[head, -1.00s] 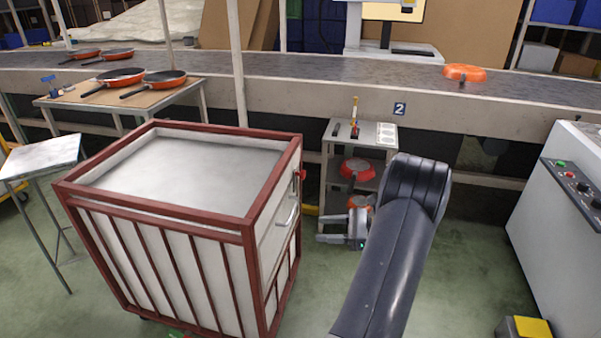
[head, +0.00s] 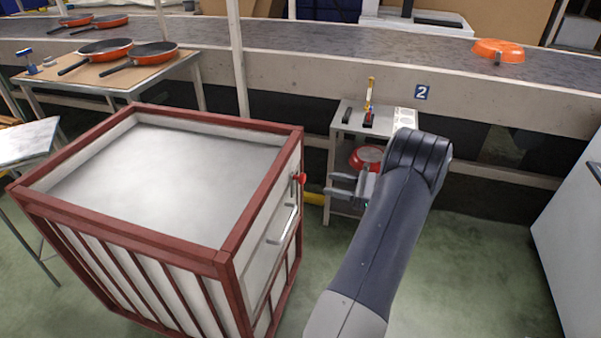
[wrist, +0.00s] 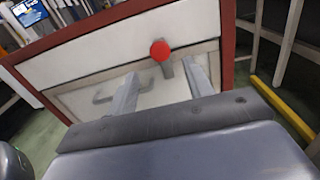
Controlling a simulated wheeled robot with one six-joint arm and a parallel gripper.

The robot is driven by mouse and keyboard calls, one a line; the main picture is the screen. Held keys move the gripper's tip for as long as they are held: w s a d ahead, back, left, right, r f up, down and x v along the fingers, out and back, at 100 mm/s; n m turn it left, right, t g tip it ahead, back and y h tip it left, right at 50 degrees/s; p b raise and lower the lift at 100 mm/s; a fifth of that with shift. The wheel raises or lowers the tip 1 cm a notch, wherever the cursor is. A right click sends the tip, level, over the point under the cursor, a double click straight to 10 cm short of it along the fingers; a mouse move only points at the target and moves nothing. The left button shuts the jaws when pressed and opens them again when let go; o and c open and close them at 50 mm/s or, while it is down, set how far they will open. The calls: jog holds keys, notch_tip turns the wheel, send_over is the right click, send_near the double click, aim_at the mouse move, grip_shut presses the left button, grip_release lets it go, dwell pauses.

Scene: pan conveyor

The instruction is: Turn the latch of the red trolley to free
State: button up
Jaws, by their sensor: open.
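The red trolley (head: 228,243) is a red-framed box with pale panels, at the left of the head view. Its latch (head: 299,179) is a red knob on the right side face, near the top. The latch shows in the wrist view (wrist: 160,51) as a round red knob on a short grey lever, just beyond my fingers. My gripper (head: 332,187) is open and empty, with its fingers pointing left toward that face, apart from the latch. It also shows in the wrist view (wrist: 160,85). A grey handle (head: 283,223) sits below the latch.
A small grey shelf stand (head: 385,112) with red pans stands behind my gripper, near the conveyor (head: 330,80). A table (head: 160,77) with pans is at the back left. Green floor is clear to the right of my arm.

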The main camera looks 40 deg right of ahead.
aim_at(302, 178)
jog(key=b+x, duration=0.1)
jog(key=x, duration=0.8)
jog(key=shift+w+a, duration=0.25)
jog(key=shift+w, duration=0.1)
grip_shut()
